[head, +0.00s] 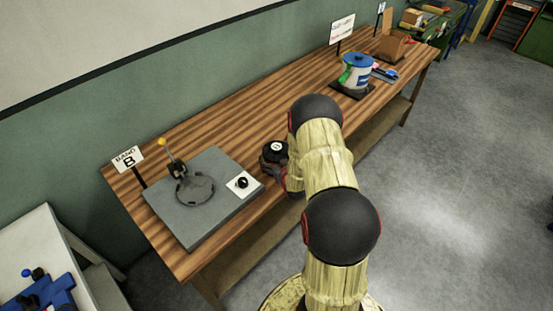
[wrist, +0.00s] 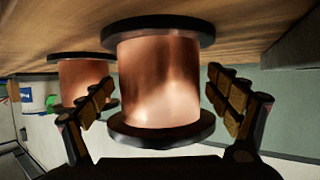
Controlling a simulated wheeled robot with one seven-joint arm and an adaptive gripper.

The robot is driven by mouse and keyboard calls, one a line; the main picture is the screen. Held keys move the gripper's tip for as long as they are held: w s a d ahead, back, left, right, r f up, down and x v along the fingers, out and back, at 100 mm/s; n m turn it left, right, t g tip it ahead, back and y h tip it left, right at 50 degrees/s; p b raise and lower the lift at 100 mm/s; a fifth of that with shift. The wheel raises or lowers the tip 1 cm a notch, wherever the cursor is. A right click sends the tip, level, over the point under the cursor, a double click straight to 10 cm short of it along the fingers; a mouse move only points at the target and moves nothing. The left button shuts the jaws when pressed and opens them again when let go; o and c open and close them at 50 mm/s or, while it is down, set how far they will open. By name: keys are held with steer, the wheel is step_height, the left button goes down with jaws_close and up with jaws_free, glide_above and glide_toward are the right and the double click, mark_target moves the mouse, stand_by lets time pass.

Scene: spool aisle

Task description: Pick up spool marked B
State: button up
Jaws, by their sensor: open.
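A copper-wound spool (wrist: 160,80) with black flanges stands on the wooden table, between the spread fingers of my gripper (wrist: 160,105) in the wrist view, which looks upside down. Gaps show between the spool and the fingers. In the head view, a black spool top (head: 276,149) with a small white label sits beside my gripper (head: 275,172), which is partly hidden by my arm. The label is too small to read. A second copper spool (wrist: 80,78) stands behind and to the left in the wrist view; I cannot read any mark on it.
A grey plate (head: 215,212) with a ring fixture and lever stands at the table's left end, beside a sign reading B (head: 128,160). A blue and white container (head: 356,70) stands farther back. Wall runs behind the table.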

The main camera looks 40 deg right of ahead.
steer(key=shift+c, duration=1.2)
steer(key=c, duration=1.9)
steer(key=shift+w+r, duration=0.1)
